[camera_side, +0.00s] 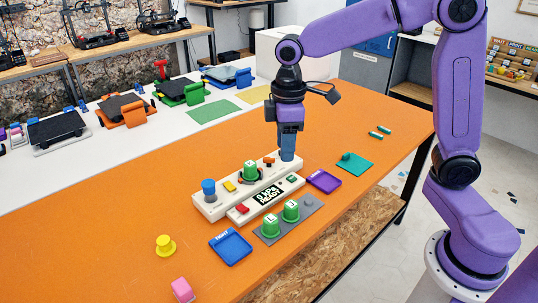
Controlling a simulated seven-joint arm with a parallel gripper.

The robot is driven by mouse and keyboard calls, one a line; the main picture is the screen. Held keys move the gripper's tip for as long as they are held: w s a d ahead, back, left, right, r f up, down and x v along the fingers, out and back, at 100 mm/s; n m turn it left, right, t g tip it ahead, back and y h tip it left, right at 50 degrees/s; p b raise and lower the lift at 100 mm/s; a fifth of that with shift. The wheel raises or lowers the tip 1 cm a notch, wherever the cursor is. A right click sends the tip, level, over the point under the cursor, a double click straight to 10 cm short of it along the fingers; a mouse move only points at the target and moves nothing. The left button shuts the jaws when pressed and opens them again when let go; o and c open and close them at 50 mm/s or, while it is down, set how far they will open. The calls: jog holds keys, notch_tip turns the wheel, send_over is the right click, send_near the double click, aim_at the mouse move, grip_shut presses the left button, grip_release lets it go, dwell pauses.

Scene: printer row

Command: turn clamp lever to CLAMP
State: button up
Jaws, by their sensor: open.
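A long white device (208,206) lies on the orange table. Its dark display (268,195) shows READY in its lower line. A green capped piece (250,170) stands on it, with a small orange-red part (269,161) to its right. A blue knob (208,187) is at its left end. I cannot tell for sure which part is the clamp lever; no CLAMP label is legible. My gripper (287,157) points down at the device's far right end, open, its fingertips close to or touching the top. It hides that end and whatever is between its fingers.
A grey plate (270,241) with two green pieces, a blue tray (231,246) and a purple tray (324,181) lie nearby. A yellow piece (165,245) and a pink piece (182,290) stand front left. A teal plate (355,164) is right. The table's left part is clear.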

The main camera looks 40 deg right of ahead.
jog(key=w+d+f+m, duration=0.1)
jog(key=w+d, duration=0.2)
jog(key=w, duration=0.4)
jog(key=w+d, duration=0.3)
jog(key=w, duration=0.4)
send_over(269, 157)
notch_tip(269, 157, down, 3)
jog(key=shift+m, duration=0.4)
notch_tip(269, 157, down, 17)
jog(key=shift+f, duration=0.1)
grip_shut()
